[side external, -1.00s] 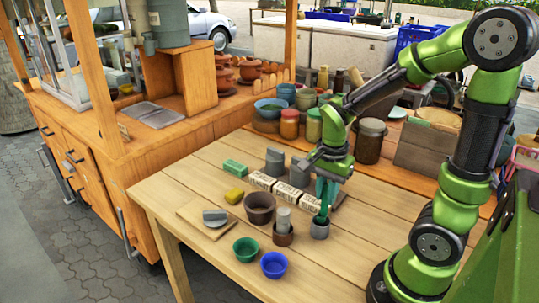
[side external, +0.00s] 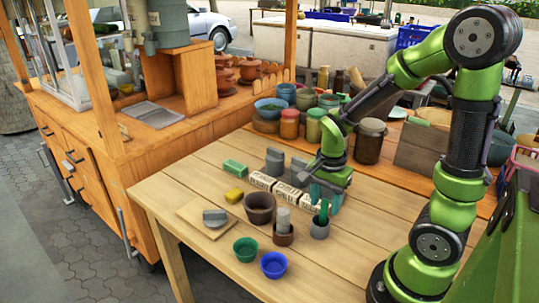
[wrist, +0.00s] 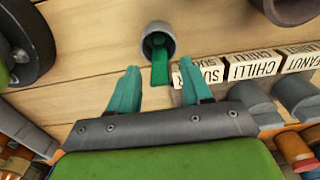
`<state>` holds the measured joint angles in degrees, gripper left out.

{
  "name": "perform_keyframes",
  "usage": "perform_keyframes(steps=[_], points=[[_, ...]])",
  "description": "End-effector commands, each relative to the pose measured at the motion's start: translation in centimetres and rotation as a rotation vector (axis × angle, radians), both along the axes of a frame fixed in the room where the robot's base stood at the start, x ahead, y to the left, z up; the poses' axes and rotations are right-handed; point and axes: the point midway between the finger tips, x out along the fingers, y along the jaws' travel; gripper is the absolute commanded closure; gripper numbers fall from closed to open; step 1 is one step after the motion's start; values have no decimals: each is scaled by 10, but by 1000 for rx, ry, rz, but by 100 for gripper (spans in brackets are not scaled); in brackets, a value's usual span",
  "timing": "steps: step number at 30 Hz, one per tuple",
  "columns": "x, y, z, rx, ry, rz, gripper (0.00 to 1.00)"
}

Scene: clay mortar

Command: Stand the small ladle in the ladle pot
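The ladle pot (side external: 320,231), a small grey cup, stands on the wooden table below my gripper. The small ladle, seen as a green handle (side external: 323,211), stands in it and sticks out above the rim. In the wrist view the handle (wrist: 160,68) leans out of the pot (wrist: 172,46); its lower end is hidden inside. My gripper (side external: 327,203) is open, with its teal fingers apart. In the wrist view the open fingertips (wrist: 160,66) lie either side of the handle, with gaps and no visible contact.
Sugar, chilli and peanut label blocks (side external: 288,193) stand just behind and left. A brown pot holding a light cylinder (side external: 283,238) stands left of the ladle pot. A dark brown bowl (side external: 260,210), green bowl (side external: 246,250) and blue bowl (side external: 273,265) are nearby. The table's front right is clear.

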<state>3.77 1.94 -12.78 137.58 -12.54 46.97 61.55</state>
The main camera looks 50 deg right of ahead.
Motion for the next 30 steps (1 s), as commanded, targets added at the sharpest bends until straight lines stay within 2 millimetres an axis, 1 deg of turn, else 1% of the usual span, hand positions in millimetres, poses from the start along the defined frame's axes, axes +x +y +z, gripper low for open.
perform_keyframes(steps=[8,11,13,17,24,30], points=[[0,0,1,0,-1,0,50],[1,0,6,0,-4,1,50],[2,0,14,0,-6,1,50],[2,0,40,-1,-10,1,50],[2,1,100,-2,-9,1,50],[1,1,141,-2,-6,1,50]])
